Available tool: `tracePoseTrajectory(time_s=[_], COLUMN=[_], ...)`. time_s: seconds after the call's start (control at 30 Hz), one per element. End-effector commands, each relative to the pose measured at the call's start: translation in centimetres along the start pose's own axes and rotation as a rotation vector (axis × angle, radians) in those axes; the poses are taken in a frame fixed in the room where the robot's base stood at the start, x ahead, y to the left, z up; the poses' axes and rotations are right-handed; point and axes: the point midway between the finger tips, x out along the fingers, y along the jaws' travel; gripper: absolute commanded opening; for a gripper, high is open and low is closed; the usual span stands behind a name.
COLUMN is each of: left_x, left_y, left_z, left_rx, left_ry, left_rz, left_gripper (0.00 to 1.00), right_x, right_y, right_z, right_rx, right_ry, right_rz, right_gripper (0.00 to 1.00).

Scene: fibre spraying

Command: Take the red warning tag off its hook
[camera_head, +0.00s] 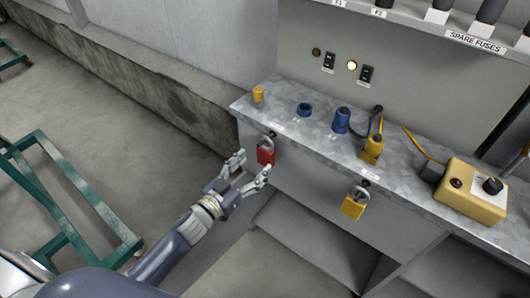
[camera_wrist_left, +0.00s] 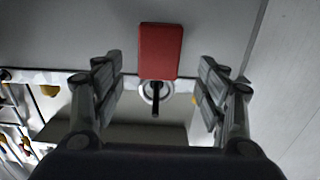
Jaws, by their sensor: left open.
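The red warning tag (camera_head: 265,156) hangs by a grey loop from a dark hook (camera_head: 272,135) on the front of the grey bench. In the left wrist view the red tag (camera_wrist_left: 160,52) is near the top middle, with the loop and hook (camera_wrist_left: 156,93) below it in the picture. My left gripper (camera_head: 251,167) is open and close to the tag, on its near side. In the left wrist view its fingers (camera_wrist_left: 160,78) stand on both sides of the tag's line, with gaps left and right. My right gripper does not show.
A yellow tag (camera_head: 354,203) hangs from another hook to the right. On the bench top (camera_head: 290,92) are a yellow cylinder (camera_head: 258,94), a blue ring (camera_head: 304,109), a blue cylinder (camera_head: 341,120), a yellow tool (camera_head: 373,148) and a yellow control box (camera_head: 470,190). A green frame (camera_head: 60,200) stands at left.

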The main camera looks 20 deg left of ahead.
Motion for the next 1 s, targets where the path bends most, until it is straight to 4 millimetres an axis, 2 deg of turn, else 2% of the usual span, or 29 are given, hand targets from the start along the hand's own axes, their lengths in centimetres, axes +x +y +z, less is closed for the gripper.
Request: tracePoseTrajectory(time_s=[0.27,0.4,0.6,0.87,0.9,1.0], left_x=[2.1,4.1,6.2,6.4,6.4,6.4], left_y=[0.0,0.2,0.2,0.2,0.2,0.2], left_z=[-0.1,-0.2,0.0,0.1,0.1,0.1], left_rx=[0.000,0.000,0.001,0.001,0.001,0.001], left_ry=[0.000,0.001,0.000,-0.002,-0.002,-0.002], left_rz=[-0.001,0.000,0.000,0.000,0.000,0.000], left_gripper=[0.67,0.67,0.67,0.67,0.62,0.39], right_x=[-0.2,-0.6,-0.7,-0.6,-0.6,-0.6], right_y=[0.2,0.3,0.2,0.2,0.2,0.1], right_z=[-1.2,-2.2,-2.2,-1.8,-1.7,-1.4], right_rx=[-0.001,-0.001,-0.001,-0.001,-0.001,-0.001], right_ry=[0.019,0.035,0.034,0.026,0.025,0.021], right_rz=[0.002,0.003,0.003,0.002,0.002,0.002], right_gripper=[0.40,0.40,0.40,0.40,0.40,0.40])
